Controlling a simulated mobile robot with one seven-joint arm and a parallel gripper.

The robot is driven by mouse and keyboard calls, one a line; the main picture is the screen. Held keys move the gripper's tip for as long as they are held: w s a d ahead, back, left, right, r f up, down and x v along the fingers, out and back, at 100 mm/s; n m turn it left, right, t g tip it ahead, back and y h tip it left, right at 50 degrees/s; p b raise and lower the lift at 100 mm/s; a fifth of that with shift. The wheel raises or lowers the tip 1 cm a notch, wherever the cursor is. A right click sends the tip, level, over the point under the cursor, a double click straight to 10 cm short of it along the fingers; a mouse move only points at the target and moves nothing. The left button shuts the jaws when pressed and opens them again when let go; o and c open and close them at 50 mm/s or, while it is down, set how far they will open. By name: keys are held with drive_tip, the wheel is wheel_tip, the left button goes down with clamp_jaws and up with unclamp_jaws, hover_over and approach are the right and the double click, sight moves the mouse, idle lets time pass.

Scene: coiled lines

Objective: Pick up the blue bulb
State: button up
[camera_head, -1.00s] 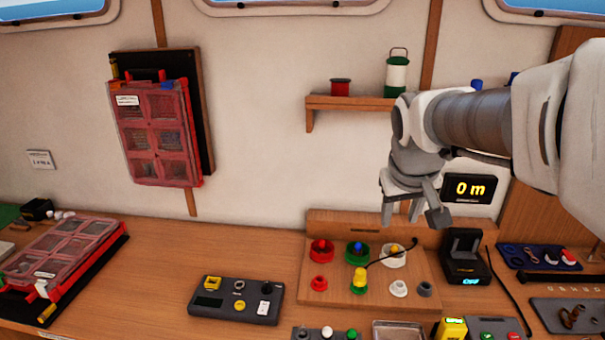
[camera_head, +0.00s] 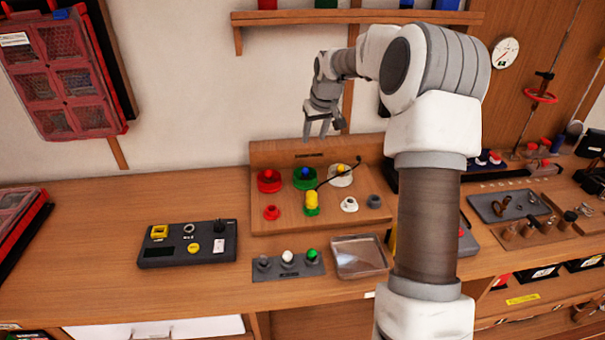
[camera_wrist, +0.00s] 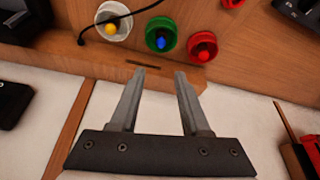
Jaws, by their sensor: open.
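The blue bulb (camera_head: 305,172) sits in a round green holder (camera_head: 304,181) on the wooden stand. It also shows in the wrist view (camera_wrist: 161,43), in its green holder (camera_wrist: 161,31), beyond my fingertips and between their lines. My gripper (camera_head: 319,136) is open and empty, above and behind the holders, pointing down. In the wrist view its two fingers (camera_wrist: 164,72) are apart with nothing between them.
A red holder (camera_head: 269,181) with a red bulb stands to the left; a white holder (camera_head: 341,176) with a yellow bulb and black cable stands to the right. A yellow-topped piece (camera_head: 312,202) stands in front. A dark control box (camera_head: 187,243) and metal tray (camera_head: 358,256) lie nearer.

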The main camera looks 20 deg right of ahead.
hover_over(306, 169)
drive_tip(key=s, duration=0.2)
drive_tip(key=f, duration=1)
drive_tip(key=shift+w+f+p, duration=0.2)
drive_tip(key=shift+f+p, duration=0.05)
drive_tip(key=shift+p, duration=0.15)
drive_tip(key=shift+s+p+x, duration=0.2)
drive_tip(key=shift+p+x, duration=0.2)
drive_tip(key=shift+x, duration=2.35)
clamp_jaws()
